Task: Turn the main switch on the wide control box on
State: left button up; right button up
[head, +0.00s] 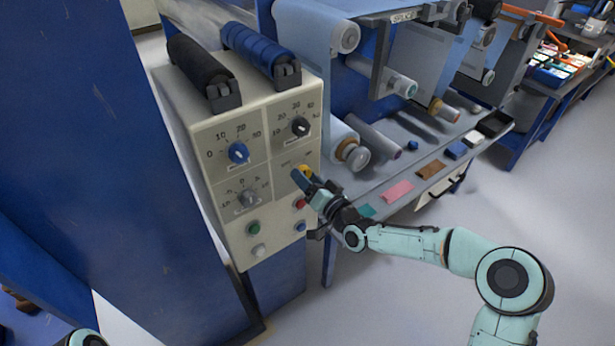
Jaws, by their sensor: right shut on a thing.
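The wide control box (213,170) is beige and stands at the left of the film rollers. Its front has a blue knob (238,152), a black knob (300,126) and a grey knob (247,198), each with a scale. The main switch seems to be the yellow and blue part (305,170) at the right of the panel, partly hidden by my right gripper (306,180). That gripper is at the panel, shut on the switch. Its exact turn cannot be told. My left gripper is out of view.
Below are a green button (253,228), a white button (259,251), a red button (299,203) and a blue button (300,226). Two rollers (254,52) lie on top of the box. A bench (400,168) with film rolls and coloured pieces is right of it.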

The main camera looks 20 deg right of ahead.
pick_arm(q)
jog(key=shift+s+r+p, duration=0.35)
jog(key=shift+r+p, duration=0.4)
jog(key=shift+p, duration=0.05)
pick_arm(e)
jog(key=shift+m, duration=3.5)
jog(key=shift+f, duration=0.1)
jog(key=o, duration=1.1)
jog(key=shift+c, duration=0.2)
pick_arm(q)
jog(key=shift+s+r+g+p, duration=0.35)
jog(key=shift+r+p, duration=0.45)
jog(key=shift+p, duration=0.2)
pick_arm(e)
jog(key=v, duration=1.3)
jog(key=shift+s, duration=0.2)
